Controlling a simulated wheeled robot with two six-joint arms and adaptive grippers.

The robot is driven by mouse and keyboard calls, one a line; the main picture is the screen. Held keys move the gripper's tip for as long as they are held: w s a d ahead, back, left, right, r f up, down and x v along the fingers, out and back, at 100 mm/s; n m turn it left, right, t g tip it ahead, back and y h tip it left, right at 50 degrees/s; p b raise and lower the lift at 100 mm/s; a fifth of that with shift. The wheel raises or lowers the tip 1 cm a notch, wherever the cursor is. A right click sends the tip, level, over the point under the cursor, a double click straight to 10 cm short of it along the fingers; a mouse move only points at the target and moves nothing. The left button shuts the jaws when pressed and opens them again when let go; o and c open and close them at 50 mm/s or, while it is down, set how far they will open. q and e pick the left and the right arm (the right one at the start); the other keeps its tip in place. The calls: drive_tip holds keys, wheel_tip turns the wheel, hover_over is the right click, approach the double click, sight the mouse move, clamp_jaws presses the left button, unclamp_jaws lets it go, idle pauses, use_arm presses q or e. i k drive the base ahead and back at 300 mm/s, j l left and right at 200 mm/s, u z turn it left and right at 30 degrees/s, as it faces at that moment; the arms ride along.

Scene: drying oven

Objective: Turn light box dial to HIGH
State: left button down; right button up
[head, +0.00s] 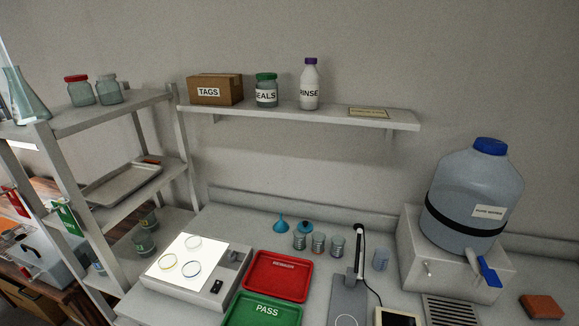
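The light box (184,290) stands on the bench at the lower left of the head view. Its white top glows brightly, and several clear round rings or dishes lie on it. A small dark control (216,287) shows on the box's front face, with another small part (235,256) at its right rear. I cannot tell which of these is the dial, and no setting marks are readable. Neither of my grippers is in the view.
A red tray (276,276) and a green PASS tray (262,311) lie right of the light box. Small jars (318,243), a slim upright stand (359,255) and a large water jug (470,195) are farther right. A metal rack (112,221) is close on the left.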

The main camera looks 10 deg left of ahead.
sight(233, 258)
drive_tip(key=u, duration=1.15)
drive_tip(key=i+j+z, duration=0.25)
drive_tip(key=j+z, duration=0.2)
drive_tip(key=j, duration=0.8)
drive_tip(key=j+z, duration=0.45)
drive_tip(key=j, duration=0.8)
